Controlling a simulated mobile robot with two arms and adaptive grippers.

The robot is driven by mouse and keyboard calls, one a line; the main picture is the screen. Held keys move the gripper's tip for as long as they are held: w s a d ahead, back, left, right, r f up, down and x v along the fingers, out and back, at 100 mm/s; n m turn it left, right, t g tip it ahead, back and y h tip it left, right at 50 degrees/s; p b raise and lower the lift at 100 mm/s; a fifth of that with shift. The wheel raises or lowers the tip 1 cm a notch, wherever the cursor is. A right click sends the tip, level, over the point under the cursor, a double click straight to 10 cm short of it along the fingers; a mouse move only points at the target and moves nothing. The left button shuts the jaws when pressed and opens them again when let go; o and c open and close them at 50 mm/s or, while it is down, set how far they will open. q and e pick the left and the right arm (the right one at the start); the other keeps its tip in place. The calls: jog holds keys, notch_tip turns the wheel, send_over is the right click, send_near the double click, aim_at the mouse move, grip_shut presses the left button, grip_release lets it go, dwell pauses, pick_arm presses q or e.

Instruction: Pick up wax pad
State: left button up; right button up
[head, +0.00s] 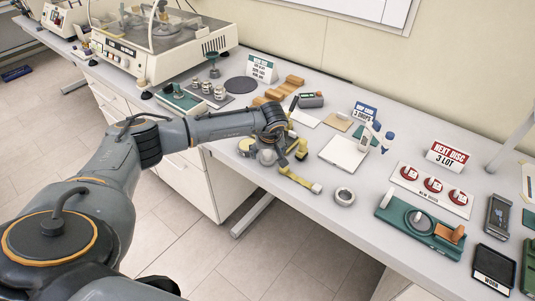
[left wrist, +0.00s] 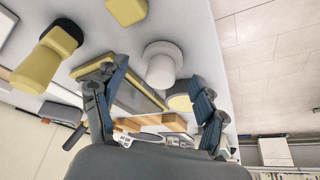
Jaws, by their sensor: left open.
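No label marks the wax pad, so I cannot tell for sure which item it is. A white round piece with a raised knob (left wrist: 160,68) lies just beyond and between my open left fingers (left wrist: 152,84); in the head view it is the pale shape (head: 267,157) under my left gripper (head: 283,153). A small yellow block (left wrist: 127,11) lies farther out in the wrist view. My left gripper is empty. My right gripper is not in view.
Brown blocks (head: 285,88) and a dark round mat (head: 240,85) lie behind the arm.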

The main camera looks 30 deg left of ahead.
aim_at(267, 151)
pick_arm(q)
jog(key=shift+w+a+f, duration=0.15)
jog(key=shift+f, duration=0.35)
jog(key=c, duration=1.1)
jog(key=shift+c, duration=0.2)
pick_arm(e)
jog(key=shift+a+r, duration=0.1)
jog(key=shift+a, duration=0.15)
pick_arm(q)
jog(key=shift+r, duration=0.1)
jog(key=shift+r+b, duration=0.5)
jog(key=b+v, duration=0.1)
jog(key=v, duration=0.2)
jog(key=shift+w+a, duration=0.15)
jog(key=shift+a, duration=0.05)
jog(key=s+d+r+b, duration=0.5)
jog(key=s+r, duration=0.4)
jog(key=s, duration=0.3)
jog(key=shift+d, duration=0.35)
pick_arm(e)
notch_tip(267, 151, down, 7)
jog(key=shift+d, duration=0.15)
